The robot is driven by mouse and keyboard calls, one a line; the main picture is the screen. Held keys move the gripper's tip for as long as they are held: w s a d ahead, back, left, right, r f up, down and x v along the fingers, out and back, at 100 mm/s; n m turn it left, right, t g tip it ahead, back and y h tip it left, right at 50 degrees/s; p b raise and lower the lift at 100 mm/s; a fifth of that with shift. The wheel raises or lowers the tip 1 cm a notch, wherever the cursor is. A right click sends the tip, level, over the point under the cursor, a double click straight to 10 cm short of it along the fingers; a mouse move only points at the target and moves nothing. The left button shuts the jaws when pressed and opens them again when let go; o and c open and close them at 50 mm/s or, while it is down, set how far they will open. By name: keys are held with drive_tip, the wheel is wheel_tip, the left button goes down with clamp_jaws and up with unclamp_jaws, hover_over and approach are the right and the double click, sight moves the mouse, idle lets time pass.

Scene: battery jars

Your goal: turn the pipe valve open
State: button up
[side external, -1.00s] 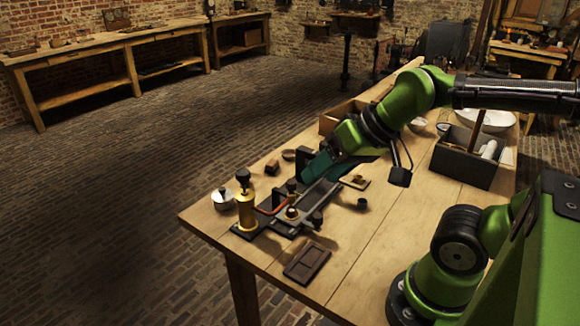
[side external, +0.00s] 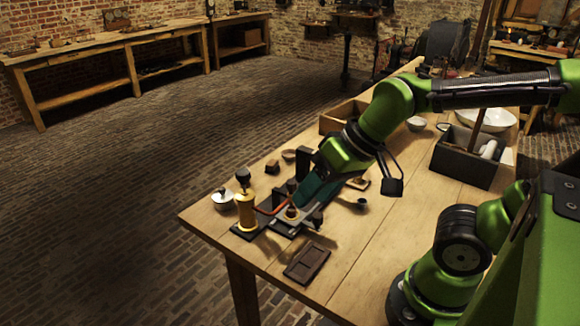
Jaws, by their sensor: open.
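My gripper (side external: 303,201) is tilted down at the right side of this assembly, close to the fitting. It is open. Its fingertips are small and partly lost against the dark parts, so I cannot tell whether they touch anything.
A dark flat tray (side external: 307,264) lies near the front edge of the workbench (side external: 385,225). A silver-lidded jar (side external: 222,199) stands left of the cylinder. A small dark cup (side external: 361,203) is to the right. A dark box (side external: 466,160) and white bowl (side external: 485,119) stand farther back.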

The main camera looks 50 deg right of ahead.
sight(291, 186)
drive_tip(key=w+a+f+g+y, duration=0.1)
drive_tip(key=w+a+f, duration=0.25)
drive_tip(key=a, duration=0.35)
drive_tip(key=w+a+f+y, duration=0.1)
drive_tip(key=w+a+f, duration=0.1)
drive_tip(key=a+f, duration=0.4)
drive_tip(key=w+a+f+m+t+h, duration=0.2)
drive_tip(key=w+a+f+m+h, duration=0.15)
drive_tip(key=f, duration=0.35)
drive_tip(key=s+d+m+t+h, duration=0.1)
drive_tip(key=d+h, duration=0.3)
drive_tip(key=s+d+m+t+h, duration=0.1)
drive_tip(key=d+m+h, duration=0.1)
drive_tip(key=d+h, duration=0.3)
drive_tip(key=d+m+t+h, duration=0.1)
drive_tip(key=d+h, duration=0.3)
drive_tip(key=shift+s+d+m, duration=0.25)
drive_tip(key=shift+s+d, duration=0.05)
drive_tip(key=shift+s, duration=0.1)
wheel_tip(291, 186, up, 5)
drive_tip(key=d+h, duration=0.3)
drive_tip(key=h, duration=0.1)
drive_tip(key=shift+y, duration=0.25)
drive_tip(key=x, duration=1.5)
drive_tip(key=shift+d+f, duration=0.1)
